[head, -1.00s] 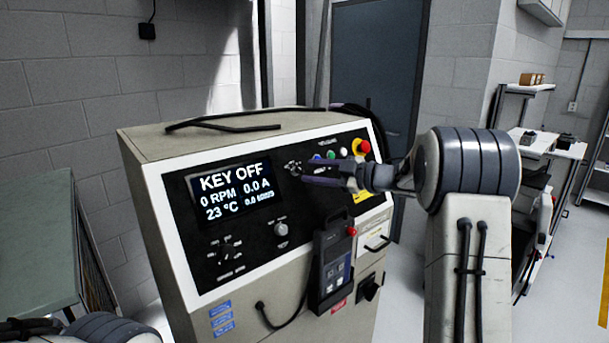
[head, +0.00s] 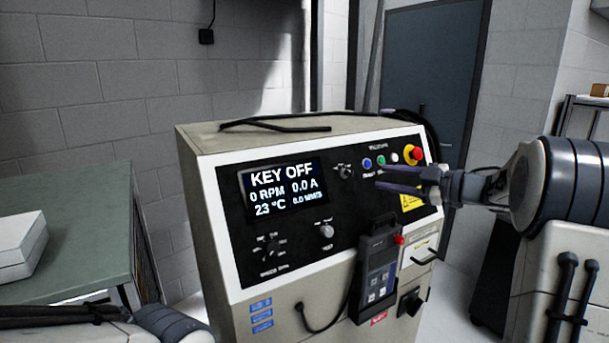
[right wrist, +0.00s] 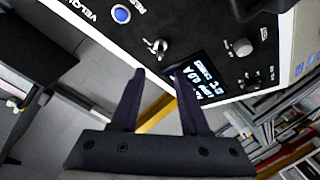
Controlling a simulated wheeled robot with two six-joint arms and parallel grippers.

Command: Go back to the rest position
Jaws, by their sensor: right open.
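A beige test machine (head: 230,310) stands in front of me with a black, white-edged control panel. Its display (head: 285,188) reads KEY OFF, 0 RPM, 0.0 A, 23 °C. My right gripper (head: 380,179) is open and empty, in front of the panel's upper right part, to the right of the key switch (head: 343,171). In the right wrist view, its two fingers (right wrist: 158,73) are apart with nothing between them. The display and knobs show beyond them. My left arm shows at the lower left of the head view; I cannot make out its gripper.
A red emergency stop (head: 413,154) and coloured buttons sit near my right gripper. A handheld unit (head: 375,275) hangs on the machine's front with a cable. A green-topped table (head: 85,245) bears a white box (head: 22,238) at left. A dark door (head: 430,80) is behind.

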